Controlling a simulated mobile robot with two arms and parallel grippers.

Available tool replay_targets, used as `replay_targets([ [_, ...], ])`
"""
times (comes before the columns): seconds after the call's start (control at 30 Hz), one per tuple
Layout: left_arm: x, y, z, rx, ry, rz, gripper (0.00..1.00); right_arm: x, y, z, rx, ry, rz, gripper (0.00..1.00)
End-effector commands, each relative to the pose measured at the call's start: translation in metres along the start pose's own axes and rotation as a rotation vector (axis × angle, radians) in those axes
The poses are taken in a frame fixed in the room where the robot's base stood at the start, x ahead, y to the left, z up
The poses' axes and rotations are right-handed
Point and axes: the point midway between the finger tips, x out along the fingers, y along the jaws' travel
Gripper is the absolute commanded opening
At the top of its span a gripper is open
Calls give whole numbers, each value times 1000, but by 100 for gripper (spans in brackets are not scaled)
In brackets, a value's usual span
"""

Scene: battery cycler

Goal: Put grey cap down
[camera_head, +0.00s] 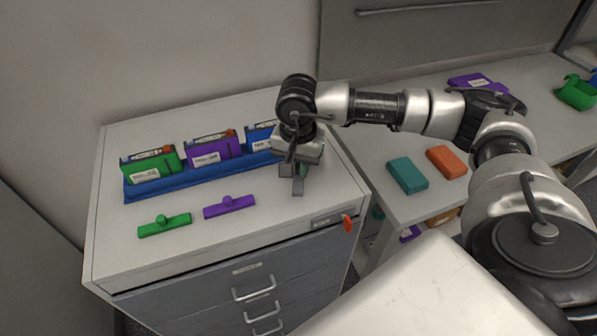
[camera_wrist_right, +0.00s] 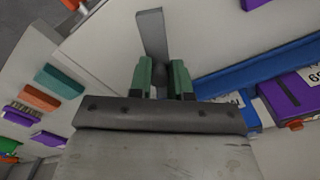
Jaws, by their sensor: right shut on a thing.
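The grey cap (camera_wrist_right: 152,38) is a flat grey bar with a knob, seen between the green-padded fingers of my right gripper (camera_wrist_right: 163,78). In the head view the right gripper (camera_head: 297,168) points down at the right part of the cabinet top, with the grey cap (camera_head: 298,186) at its fingertips. The gripper is shut on the cap's knob. I cannot tell whether the cap touches the cabinet top. My left gripper is not in view.
A blue rack (camera_head: 178,184) holds green, purple and blue boxes on the cabinet top (camera_head: 120,250). Green (camera_head: 165,226) and purple (camera_head: 229,206) caps lie in front. Teal (camera_head: 407,175) and orange (camera_head: 446,161) blocks lie on the right-hand table. Free cabinet surface lies right of the purple cap.

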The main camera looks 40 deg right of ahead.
Motion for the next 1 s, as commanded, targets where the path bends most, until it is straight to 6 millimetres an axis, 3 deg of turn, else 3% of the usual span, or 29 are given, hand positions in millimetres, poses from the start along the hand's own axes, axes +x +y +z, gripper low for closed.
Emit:
replay_targets([
  [0.23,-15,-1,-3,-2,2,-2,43,32,1,1,-1,-2,3,0],
  [0.67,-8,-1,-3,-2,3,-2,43,41,1,0,-1,0,0,0],
  [0.7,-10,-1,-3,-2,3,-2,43,38,1,0,0,0,0,25],
  [0.8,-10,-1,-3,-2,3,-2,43,38,1,0,0,-1,0,40],
  [0.83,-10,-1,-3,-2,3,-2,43,38,1,0,0,0,1,44],
  [1.0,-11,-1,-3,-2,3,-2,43,38,1,0,0,0,1,44],
])
